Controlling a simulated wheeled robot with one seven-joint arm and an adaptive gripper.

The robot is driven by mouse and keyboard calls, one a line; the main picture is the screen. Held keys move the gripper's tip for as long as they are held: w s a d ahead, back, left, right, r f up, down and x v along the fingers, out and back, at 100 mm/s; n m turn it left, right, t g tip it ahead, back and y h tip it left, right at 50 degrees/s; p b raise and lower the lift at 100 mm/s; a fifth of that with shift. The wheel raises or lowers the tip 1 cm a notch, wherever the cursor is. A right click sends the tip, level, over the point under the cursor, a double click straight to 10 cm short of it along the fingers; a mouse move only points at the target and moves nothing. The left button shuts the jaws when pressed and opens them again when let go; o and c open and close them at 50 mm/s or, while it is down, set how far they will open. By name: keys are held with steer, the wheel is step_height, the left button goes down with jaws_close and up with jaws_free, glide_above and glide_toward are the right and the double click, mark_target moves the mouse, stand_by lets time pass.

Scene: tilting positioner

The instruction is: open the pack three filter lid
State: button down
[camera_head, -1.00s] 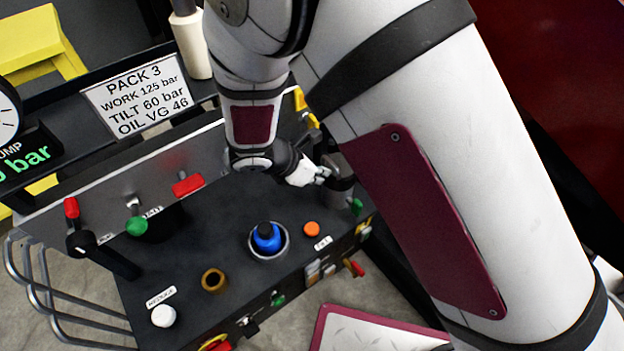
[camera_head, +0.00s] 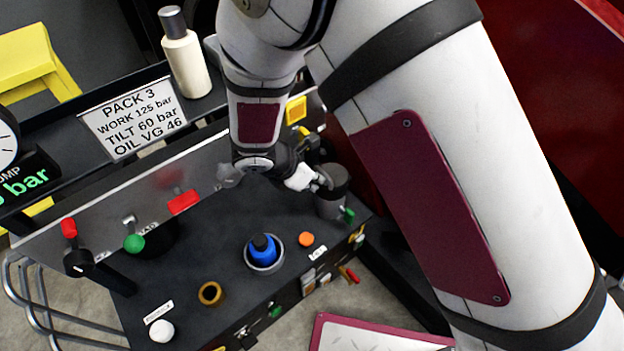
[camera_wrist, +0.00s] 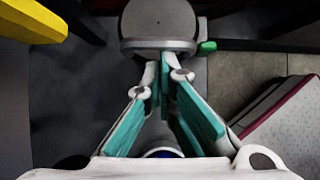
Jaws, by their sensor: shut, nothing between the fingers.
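The filter, a grey canister (camera_head: 328,207) with a dark round lid (camera_head: 336,174), stands at the far right corner of the black bench top. The lid appears seated on it. A small green handle (camera_head: 348,214) sticks out low on its right. In the wrist view the round lid (camera_wrist: 158,18) is at top centre, with the green handle (camera_wrist: 207,47) to its right. My gripper (camera_head: 322,181) is at the near left side of the canister; its teal-padded fingers (camera_wrist: 165,68) are together and empty, pointing at the canister. I cannot tell whether they touch it.
The bench carries a blue-capped filler (camera_head: 263,246), an orange button (camera_head: 306,239), a brass ring (camera_head: 210,293), a white knob (camera_head: 161,330) and a green-knobbed lever (camera_head: 134,242). A cream bottle (camera_head: 187,58) stands on the back shelf near my arm. A yellow block (camera_head: 296,109) is behind the gripper.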

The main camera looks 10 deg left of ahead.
mark_target(323, 174)
steer(key=shift+w+d+r+g+y+p, duration=0.35)
steer(key=shift+r+p, duration=0.3)
steer(key=shift+p, duration=0.25)
steer(key=shift+w+d+r+g+y+p, duration=0.25)
steer(key=shift+w+d+r+g+p, duration=0.15)
steer(key=shift+r+p, duration=0.4)
steer(key=shift+w+r+p, duration=0.2)
steer(key=shift+w+p, duration=0.1)
steer(key=shift+p, duration=0.3)
steer(key=w+d+r, duration=0.1)
steer(key=w+d+p, duration=0.1)
steer(key=w, duration=0.1)
steer(key=w+d+r, duration=0.1)
steer(key=d, duration=0.1)
steer(key=shift+w+r+p, duration=0.35)
steer(key=shift+w+d+r, duration=0.15)
steer(key=shift+w+d, duration=0.45)
steer(key=shift+w, duration=0.25)
